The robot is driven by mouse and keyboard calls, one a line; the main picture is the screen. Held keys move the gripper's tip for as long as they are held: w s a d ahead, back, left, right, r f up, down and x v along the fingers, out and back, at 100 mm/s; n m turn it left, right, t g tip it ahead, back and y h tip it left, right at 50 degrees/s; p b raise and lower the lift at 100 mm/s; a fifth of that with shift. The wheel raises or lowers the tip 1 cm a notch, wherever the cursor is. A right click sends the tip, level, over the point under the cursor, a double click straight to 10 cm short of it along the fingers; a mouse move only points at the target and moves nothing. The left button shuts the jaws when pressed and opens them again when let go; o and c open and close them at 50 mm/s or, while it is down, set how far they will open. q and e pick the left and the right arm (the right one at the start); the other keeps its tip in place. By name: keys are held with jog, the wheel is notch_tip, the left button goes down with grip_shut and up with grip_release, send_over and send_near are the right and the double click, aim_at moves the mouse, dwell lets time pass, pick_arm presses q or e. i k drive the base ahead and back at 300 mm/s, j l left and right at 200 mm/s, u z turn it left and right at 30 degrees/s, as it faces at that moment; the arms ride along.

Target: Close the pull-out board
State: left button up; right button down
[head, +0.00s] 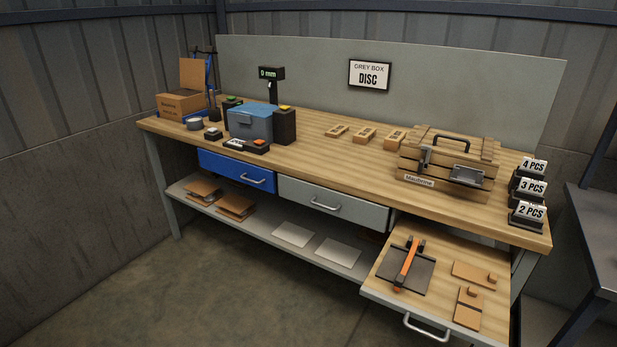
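The pull-out board (441,257) sticks out from under the right end of the workbench, toward the front. It has a pale wooden top and a grey front edge with a metal bar handle (427,329). On it lie a dark plate with an orange-handled tool (408,264) and a few brown wooden pieces (474,274). Neither of my grippers is in view.
The workbench (330,165) carries a blue-grey box (250,123), a wooden crate (447,165) and number signs (528,187). A blue drawer (237,171) and a grey drawer (333,203) look shut. A dark table (597,240) stands at right. The floor in front is clear.

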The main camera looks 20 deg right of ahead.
aim_at(429, 294)
jog(key=z, duration=1.45)
